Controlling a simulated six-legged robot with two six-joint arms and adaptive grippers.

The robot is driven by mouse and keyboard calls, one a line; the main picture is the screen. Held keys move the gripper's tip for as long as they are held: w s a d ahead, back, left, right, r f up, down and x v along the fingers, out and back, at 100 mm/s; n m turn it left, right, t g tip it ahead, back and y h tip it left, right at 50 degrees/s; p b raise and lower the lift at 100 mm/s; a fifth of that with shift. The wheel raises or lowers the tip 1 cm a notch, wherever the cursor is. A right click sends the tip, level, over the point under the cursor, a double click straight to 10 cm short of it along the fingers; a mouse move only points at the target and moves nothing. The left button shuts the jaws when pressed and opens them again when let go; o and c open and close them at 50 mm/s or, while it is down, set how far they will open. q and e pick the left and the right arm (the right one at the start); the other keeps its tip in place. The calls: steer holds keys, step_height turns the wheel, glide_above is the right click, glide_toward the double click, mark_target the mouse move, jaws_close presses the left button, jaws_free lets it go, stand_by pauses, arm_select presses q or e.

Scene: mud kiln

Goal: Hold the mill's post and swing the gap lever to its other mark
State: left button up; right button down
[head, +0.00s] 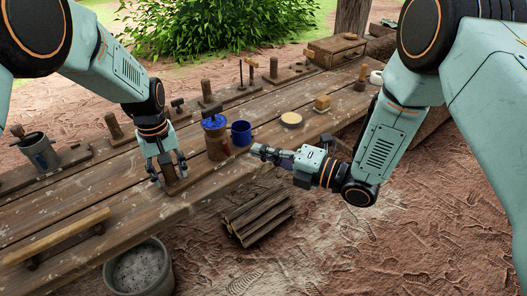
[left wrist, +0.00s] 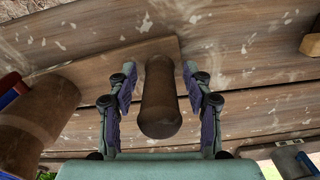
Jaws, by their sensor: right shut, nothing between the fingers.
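The mill (head: 217,143) stands on the bench, with a brown body, a blue top and a dark piece above it. Part of it shows at the left edge of the left wrist view (left wrist: 38,120). A short brown wooden post (left wrist: 160,95) stands on a board beside it. My left gripper (head: 168,172) is over the post, its fingers on either side; narrow gaps show, so it is open around it. My right gripper (head: 262,152) is shut and empty, right of the mill past the bench's front edge. I cannot clearly make out the gap lever or its marks.
A blue cup (head: 241,133) stands just right of the mill. Several wooden fixtures line the back. A bucket (head: 139,270) and stacked wood (head: 258,215) are on the ground in front.

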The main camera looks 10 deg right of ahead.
arm_select(q)
steer(key=shift+r, duration=0.15)
step_height(320, 180, up, 12)
steer(key=shift+f, duration=0.1)
stand_by(0.6)
